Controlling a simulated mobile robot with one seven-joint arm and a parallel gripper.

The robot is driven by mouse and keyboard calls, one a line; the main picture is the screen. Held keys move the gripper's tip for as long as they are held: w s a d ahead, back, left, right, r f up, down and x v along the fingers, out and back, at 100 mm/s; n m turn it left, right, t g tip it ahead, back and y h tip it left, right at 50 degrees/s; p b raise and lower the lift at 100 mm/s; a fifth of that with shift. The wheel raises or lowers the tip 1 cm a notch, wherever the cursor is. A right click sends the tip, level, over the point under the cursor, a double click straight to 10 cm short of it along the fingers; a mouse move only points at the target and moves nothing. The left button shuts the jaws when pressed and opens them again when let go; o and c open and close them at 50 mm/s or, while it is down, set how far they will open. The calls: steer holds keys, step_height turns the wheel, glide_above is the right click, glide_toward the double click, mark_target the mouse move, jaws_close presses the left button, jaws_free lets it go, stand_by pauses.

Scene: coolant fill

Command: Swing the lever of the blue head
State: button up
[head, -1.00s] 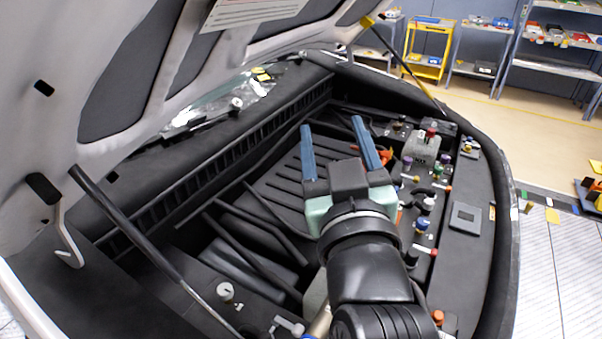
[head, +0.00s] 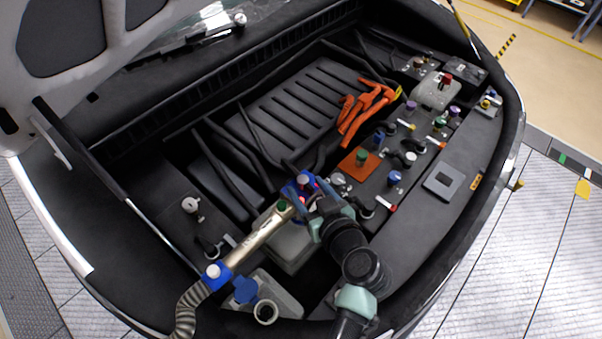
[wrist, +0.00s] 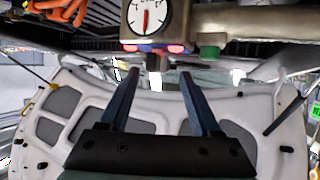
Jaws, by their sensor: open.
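The blue head (head: 302,183) is at the upper right end of a metal pipe (head: 258,237), with a green cap (head: 283,206) beside it. In the wrist view its blue body (wrist: 152,46) shows two red glowing spots under a white round gauge (wrist: 150,15). A short dark stub (wrist: 157,63), perhaps the lever, hangs below it. My gripper (head: 309,193) is at the head with its blue fingers open. In the wrist view the fingertips (wrist: 159,74) are either side of the stub and apart from it. The lever's full shape is hidden in the head view.
A ribbed hose (head: 186,308) joins the pipe's lower end at a blue clamp (head: 216,274). An open filler neck (head: 265,312) is below. The raised hood (head: 60,40) is at upper left.

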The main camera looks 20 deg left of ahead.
mark_target(304, 184)
steer(key=shift+p+x, duration=0.4)
steer(key=shift+x, duration=1.75)
steer(key=shift+w+d, duration=0.1)
steer(key=shift+c, duration=0.2)
steer(key=c, duration=1)
jaws_close()
steer(key=shift+f, duration=0.15)
